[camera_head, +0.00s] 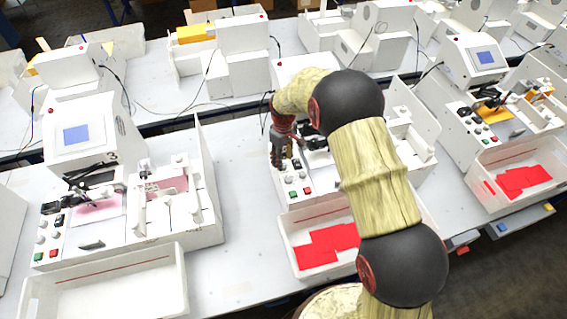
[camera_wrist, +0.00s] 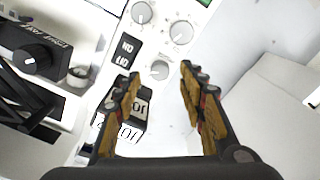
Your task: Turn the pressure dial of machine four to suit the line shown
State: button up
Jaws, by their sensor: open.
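My gripper (camera_head: 277,160) is over the left front control panel of the middle machine (camera_head: 296,200). In the wrist view my gripper (camera_wrist: 158,73) is open and empty. A small grey-white dial (camera_wrist: 159,70) appears between its fingertips; I cannot tell whether they touch it. Two larger white dials, one (camera_wrist: 141,12) left and one (camera_wrist: 181,32) right, lie beyond the fingertips. A black knob (camera_wrist: 36,61) is at the left. No line drawing is readable, and my arm hides most of the machine, including any number.
A white bin (camera_head: 290,240) with red sheets (camera_head: 330,245) stands in front of the middle machine. The machine marked 3 (camera_head: 75,130) is at the left, another machine (camera_head: 475,60) at the right. Black switches (camera_wrist: 124,50) sit beside the small dial. Bare table (camera_head: 235,180) lies left of the middle machine.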

jog(key=shift+f, duration=1.7)
jog(key=shift+c, duration=0.5)
grip_shut()
